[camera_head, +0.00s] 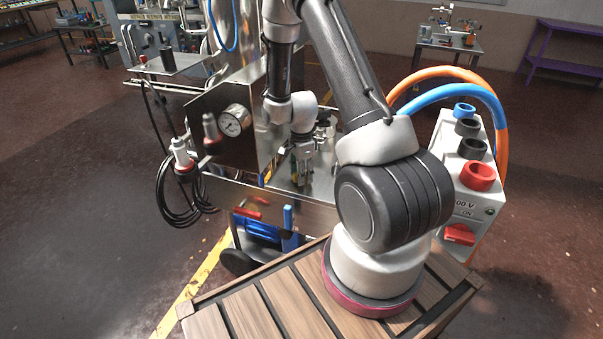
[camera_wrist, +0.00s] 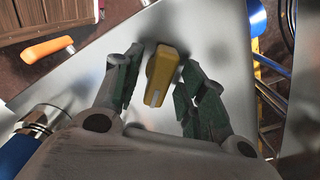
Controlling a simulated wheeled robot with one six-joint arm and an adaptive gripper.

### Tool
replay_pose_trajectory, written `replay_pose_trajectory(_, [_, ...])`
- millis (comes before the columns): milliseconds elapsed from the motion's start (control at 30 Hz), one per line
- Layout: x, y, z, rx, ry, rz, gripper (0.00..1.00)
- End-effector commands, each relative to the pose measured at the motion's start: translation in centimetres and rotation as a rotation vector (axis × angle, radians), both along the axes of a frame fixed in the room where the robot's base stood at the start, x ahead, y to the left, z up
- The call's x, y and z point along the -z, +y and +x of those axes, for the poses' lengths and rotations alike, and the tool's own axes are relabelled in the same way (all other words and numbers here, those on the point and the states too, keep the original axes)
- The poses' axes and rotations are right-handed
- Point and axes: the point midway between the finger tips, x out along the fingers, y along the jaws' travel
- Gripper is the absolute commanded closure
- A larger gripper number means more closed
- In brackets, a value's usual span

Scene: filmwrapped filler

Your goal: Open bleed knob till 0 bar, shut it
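A yellow knob (camera_wrist: 160,77) with a pale marker stripe stands on a bare metal plate (camera_wrist: 212,32) in the wrist view. My gripper (camera_wrist: 161,66) has its two green-padded fingers apart, one on each side of the knob. A narrow gap shows on the left of the knob; the right finger is very close to it, and I cannot tell if it touches. In the head view my gripper (camera_head: 303,163) points down at the machine's metal top. A round pressure gauge (camera_head: 233,121) faces out from the dark panel; its needle is too small to read.
An orange-handled tool (camera_wrist: 47,49) and a blue hose with a metal fitting (camera_wrist: 34,122) lie close left of my gripper. A white-and-red connector (camera_head: 181,155) hangs with black cable at the machine's left. A white socket box (camera_head: 468,190) stands right of my arm.

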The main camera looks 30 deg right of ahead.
Motion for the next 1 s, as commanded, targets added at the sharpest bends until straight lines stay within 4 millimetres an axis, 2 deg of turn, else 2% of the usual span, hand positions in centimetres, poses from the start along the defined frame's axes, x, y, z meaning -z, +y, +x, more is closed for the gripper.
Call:
replay_pose_trajectory(267, [-0.5, 0.0, 0.1, 0.0, -0.002, 0.0, 0.59])
replay_pose_trajectory(367, [-1.9, 0.0, 0.1, 0.0, -0.003, 0.0, 0.59])
replay_pose_trajectory(700, [-9.3, 0.0, 0.1, 0.0, -0.004, 0.0, 0.59])
replay_pose_trajectory(833, [-11.0, 0.0, 0.1, 0.0, -0.003, 0.0, 0.59])
replay_pose_trajectory(1000, [-12.0, 0.0, 0.0, 0.0, -0.001, 0.0, 0.59])
